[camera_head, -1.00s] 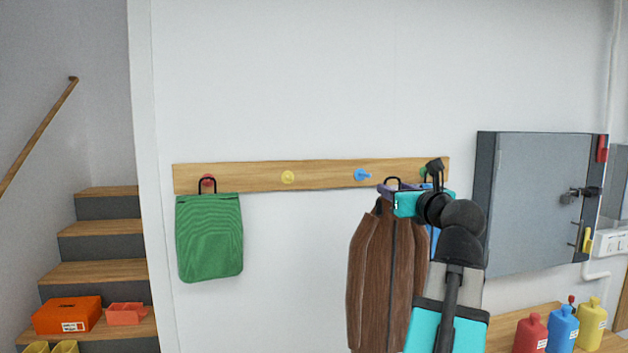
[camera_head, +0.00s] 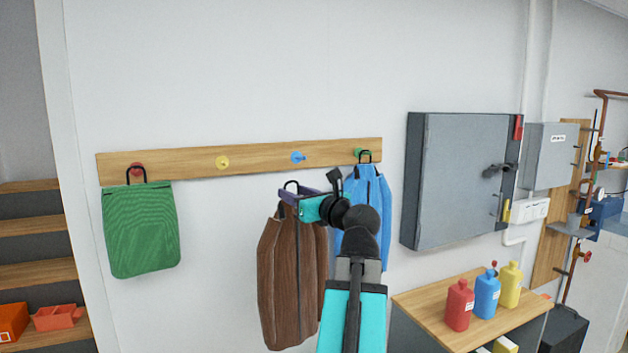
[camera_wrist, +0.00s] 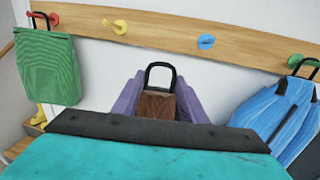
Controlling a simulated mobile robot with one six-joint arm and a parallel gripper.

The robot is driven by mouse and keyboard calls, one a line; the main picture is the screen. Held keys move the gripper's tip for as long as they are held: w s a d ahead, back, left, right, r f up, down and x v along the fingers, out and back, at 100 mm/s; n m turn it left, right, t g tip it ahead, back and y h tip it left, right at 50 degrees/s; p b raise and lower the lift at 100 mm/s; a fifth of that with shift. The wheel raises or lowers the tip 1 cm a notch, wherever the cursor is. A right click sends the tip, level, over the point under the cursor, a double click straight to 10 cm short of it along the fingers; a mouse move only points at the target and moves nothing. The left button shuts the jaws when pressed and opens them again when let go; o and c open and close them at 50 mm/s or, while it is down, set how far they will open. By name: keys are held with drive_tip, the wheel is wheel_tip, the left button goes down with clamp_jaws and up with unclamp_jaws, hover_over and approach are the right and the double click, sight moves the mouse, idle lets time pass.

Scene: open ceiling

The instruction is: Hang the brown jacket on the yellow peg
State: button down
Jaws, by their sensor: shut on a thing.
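The brown jacket (camera_head: 290,275) hangs from my gripper (camera_head: 297,196), which is shut on its top just below the black loop. In the wrist view the jacket's brown top (camera_wrist: 157,104) sits between the purple fingers (camera_wrist: 158,98), with the loop standing up above them. The yellow peg (camera_head: 222,163) is on the wooden rail, bare, up and to the left of the gripper. It also shows bare in the wrist view (camera_wrist: 120,27), left of the loop. The loop is apart from every peg.
A green bag (camera_head: 141,230) hangs on the red peg (camera_head: 136,169) at left. The blue peg (camera_head: 298,157) is bare. A blue jacket (camera_head: 372,205) hangs on the green peg, close behind my arm. A grey cabinet (camera_head: 458,180) and a bench (camera_head: 440,306) with bottles stand at right.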

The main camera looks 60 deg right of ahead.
drive_tip(key=w+a+f+n+y+p, duration=0.3)
drive_tip(key=w+a+f+n+y, duration=0.5)
drive_tip(key=w+a+f+y, duration=0.9)
drive_tip(key=w+a+f+n+g+y, duration=0.1)
drive_tip(key=a+f, duration=0.5)
drive_tip(key=a, duration=0.6)
drive_tip(key=w+a+f+n+g+y+p, duration=0.1)
drive_tip(key=a+f, duration=0.5)
drive_tip(key=a, duration=0.7)
drive_tip(key=w+a+f+n+g+y+p, duration=0.1)
drive_tip(key=w+a+f+n+g+y, duration=0.2)
drive_tip(key=a, duration=1)
wheel_tip(320, 180, down, 4)
drive_tip(key=w+n+g, duration=0.1)
drive_tip(key=w+n, duration=0.1)
drive_tip(key=shift+w+r+n, duration=0.2)
drive_tip(key=shift+w+n, duration=0.1)
drive_tip(key=shift+n, duration=0.1)
drive_tip(key=shift+s+a, duration=0.1)
